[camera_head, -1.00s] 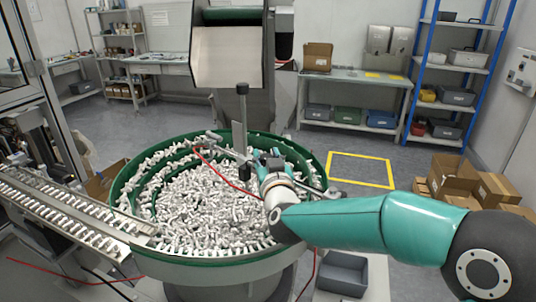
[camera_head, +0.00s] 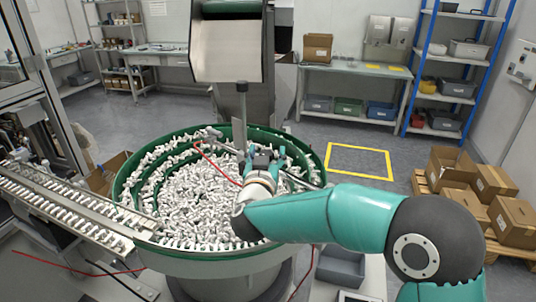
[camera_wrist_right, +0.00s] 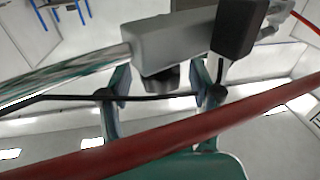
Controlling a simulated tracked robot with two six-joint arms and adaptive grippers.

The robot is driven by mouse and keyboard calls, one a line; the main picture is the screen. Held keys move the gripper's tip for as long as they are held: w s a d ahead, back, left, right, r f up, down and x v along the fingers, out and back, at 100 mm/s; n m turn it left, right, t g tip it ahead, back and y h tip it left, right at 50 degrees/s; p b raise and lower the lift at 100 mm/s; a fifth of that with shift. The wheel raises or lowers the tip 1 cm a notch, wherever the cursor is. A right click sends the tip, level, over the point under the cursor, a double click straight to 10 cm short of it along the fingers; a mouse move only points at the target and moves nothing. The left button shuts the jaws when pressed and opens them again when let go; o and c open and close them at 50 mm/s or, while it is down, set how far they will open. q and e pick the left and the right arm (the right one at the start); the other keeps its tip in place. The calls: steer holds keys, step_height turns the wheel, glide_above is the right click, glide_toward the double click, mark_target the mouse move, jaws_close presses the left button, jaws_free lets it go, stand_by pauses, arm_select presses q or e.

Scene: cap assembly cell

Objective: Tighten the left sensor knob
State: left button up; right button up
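My right gripper (camera_head: 266,154) is at the sensor bracket over the bowl's far right side; its arm hides part of the bracket. In the right wrist view a grey clamp block (camera_wrist_right: 180,40) sits on a shiny rod (camera_wrist_right: 70,75). A dark round knob (camera_wrist_right: 160,80) sticks out under the block. The two teal fingers of the gripper (camera_wrist_right: 162,92) stand apart on either side of the knob, with a visible gap to each side. A black sensor body (camera_wrist_right: 238,25) is right of the knob. I cannot tell in the head view which knob this is. My left gripper is out of view.
The green-rimmed bowl (camera_head: 122,180) is full of small white parts. A linear track (camera_head: 60,205) leaves it at the left. A vertical post (camera_head: 241,115) stands behind the gripper. A red cable (camera_wrist_right: 190,130) and a thin black cable (camera_wrist_right: 160,97) cross the wrist view near the fingers.

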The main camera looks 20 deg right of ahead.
steer(key=v, duration=1.2)
steer(key=shift+f, duration=0.1)
